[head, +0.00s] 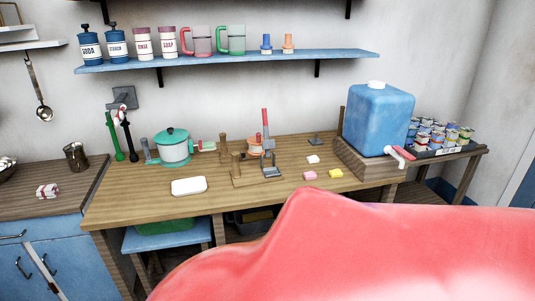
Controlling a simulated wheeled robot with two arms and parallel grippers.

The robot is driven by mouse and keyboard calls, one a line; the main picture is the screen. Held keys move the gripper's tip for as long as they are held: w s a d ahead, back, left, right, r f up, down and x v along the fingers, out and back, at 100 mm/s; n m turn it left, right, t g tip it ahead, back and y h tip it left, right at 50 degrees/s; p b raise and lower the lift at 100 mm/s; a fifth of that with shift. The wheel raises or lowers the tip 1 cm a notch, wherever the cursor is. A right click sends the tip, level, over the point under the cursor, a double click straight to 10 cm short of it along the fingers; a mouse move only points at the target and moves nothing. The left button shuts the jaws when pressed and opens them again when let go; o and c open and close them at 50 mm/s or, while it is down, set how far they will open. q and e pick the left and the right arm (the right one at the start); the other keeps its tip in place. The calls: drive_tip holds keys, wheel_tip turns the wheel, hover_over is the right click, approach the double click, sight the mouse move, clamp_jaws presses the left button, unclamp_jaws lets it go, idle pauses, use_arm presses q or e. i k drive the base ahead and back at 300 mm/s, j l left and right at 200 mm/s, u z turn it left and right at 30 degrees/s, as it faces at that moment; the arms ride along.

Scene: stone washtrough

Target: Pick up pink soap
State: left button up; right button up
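A small pink soap (310,175) lies on the wooden table (130,205), near its front edge right of the middle. A yellow piece (336,173) lies just to its right, apart from it. A white piece (313,159) lies behind it. Neither of my grippers shows in the head view. A large glossy pink-red surface (380,255) fills the lower right, very close to the camera. I cannot tell what it is, and it hides the floor and part of the table's front edge.
A blue water container (378,118) with a tap stands on a wooden stand at the right. A metal and red-handled device (268,145) stands left of the soap. A white tray (189,186) and a teal pot (173,147) are farther left. A blue shelf (230,59) hangs above.

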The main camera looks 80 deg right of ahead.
sight(309, 175)
drive_tip(key=z, duration=3.1)
